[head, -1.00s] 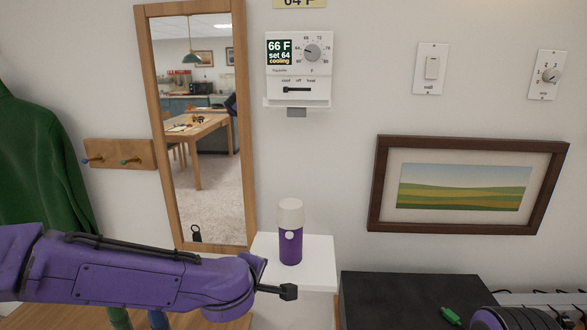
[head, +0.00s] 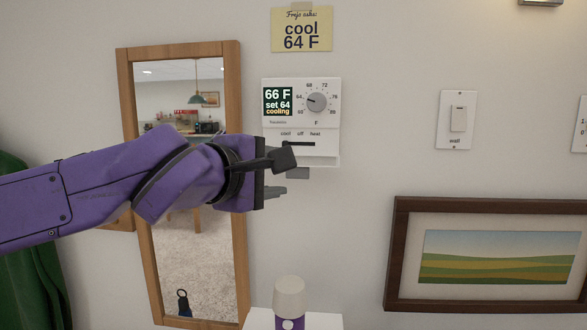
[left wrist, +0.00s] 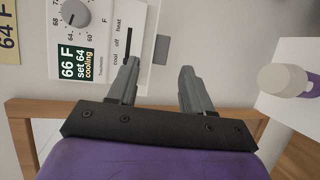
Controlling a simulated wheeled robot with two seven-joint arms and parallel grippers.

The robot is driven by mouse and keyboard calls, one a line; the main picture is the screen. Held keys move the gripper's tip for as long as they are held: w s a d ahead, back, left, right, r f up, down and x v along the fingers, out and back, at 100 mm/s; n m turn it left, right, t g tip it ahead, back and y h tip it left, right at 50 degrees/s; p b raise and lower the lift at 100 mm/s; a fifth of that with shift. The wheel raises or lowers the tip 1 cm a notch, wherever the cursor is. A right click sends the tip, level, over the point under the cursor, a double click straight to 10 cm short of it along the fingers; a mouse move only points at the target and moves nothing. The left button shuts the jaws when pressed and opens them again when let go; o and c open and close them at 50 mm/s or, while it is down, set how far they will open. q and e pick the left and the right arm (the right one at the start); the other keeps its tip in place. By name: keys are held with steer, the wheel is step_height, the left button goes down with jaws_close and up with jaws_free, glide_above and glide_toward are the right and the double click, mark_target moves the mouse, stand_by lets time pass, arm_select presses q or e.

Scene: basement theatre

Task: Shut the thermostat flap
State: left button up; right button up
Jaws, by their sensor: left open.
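The white thermostat (head: 330,120) is on the wall, with a dial, a screen reading 66 F, set 64, cooling, and a cool-off-heat slider. Its white flap (head: 324,161) shows as a ledge along the lower edge, hanging down and exposing the controls. A grey tab (head: 298,173) sticks out below it. My left gripper (head: 284,181) is open and empty, just left of the tab in the head view; its upper finger is mostly hidden. In the left wrist view the tab (left wrist: 161,50) appears between and beyond the fingertips (left wrist: 160,68); contact cannot be told. My right gripper is not in view.
A yellow note (head: 302,30) reading cool 64 F hangs above the thermostat. A framed mirror (head: 236,270) is behind my left arm. A wall switch (head: 458,119) and landscape picture (head: 490,257) are at right. A purple-and-white bottle (head: 289,298) stands below.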

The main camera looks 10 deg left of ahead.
mark_target(297, 172)
arm_select(q)
steer(key=p+x, duration=0.1)
steer(key=x, duration=0.6)
steer(key=shift+w+f, duration=0.1)
steer(key=shift+f, duration=0.05)
steer(key=shift+a, duration=0.1)
jaws_close()
steer(key=shift+p, duration=0.4)
